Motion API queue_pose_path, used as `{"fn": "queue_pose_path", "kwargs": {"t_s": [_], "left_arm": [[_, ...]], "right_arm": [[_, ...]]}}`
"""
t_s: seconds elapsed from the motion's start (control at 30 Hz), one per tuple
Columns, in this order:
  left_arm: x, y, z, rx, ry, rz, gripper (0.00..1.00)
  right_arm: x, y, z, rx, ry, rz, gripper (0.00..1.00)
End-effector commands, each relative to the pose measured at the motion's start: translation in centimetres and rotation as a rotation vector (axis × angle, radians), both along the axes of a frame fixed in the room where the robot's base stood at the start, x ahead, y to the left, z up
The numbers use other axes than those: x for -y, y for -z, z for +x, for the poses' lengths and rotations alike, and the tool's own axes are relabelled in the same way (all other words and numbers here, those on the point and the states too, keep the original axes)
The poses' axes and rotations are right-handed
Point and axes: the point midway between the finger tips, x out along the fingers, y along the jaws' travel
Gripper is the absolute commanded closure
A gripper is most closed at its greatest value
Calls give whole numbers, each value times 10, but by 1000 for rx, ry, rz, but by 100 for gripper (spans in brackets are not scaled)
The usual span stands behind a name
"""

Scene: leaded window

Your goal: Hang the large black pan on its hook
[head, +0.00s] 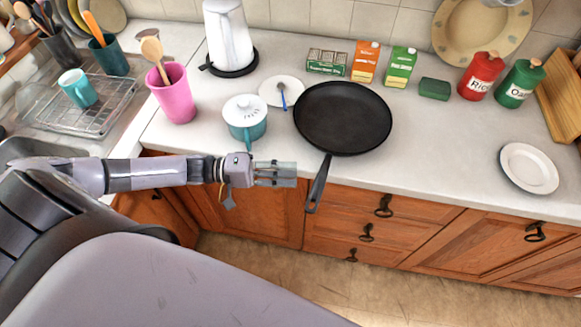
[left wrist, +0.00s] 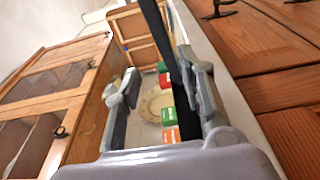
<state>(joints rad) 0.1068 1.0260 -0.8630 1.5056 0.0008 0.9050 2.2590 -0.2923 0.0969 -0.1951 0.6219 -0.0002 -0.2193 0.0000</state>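The large black pan (head: 343,117) lies flat on the counter in the head view. Its handle (head: 318,186) sticks out over the counter's front edge. My left gripper (head: 288,175) is just left of the handle, pointing at it, with a small gap. In the left wrist view my left gripper (left wrist: 165,75) has its fingers spread, with nothing gripped. The dark pan (left wrist: 182,132) shows there beyond and between the fingers, its handle running up to the top edge. No hook for the pan is clear in either view. My right gripper is not in view.
A teal pot (head: 246,130) and a white saucer (head: 281,92) stand left of the pan. Cartons (head: 364,62) and canisters (head: 481,76) stand behind it. A white plate (head: 529,168) lies at right. Drawers (head: 365,215) with dark pulls are below the counter edge.

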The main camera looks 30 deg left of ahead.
Motion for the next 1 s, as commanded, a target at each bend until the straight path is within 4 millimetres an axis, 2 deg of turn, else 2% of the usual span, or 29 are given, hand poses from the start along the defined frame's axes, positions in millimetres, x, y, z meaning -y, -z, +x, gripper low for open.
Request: {"fn": "queue_pose_path", "kwargs": {"t_s": [0.1, 0.23, 0.63, 1.0], "left_arm": [[13, 0, 6, 1, 0, -3, 63], [27, 0, 13, 4, 0, -3, 63], [68, -2, 33, 4, -1, -3, 63], [82, 0, 40, 2, -2, 0, 63]], "right_arm": [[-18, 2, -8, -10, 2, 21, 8], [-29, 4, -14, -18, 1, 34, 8], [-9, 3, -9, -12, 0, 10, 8], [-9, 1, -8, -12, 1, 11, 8]]}}
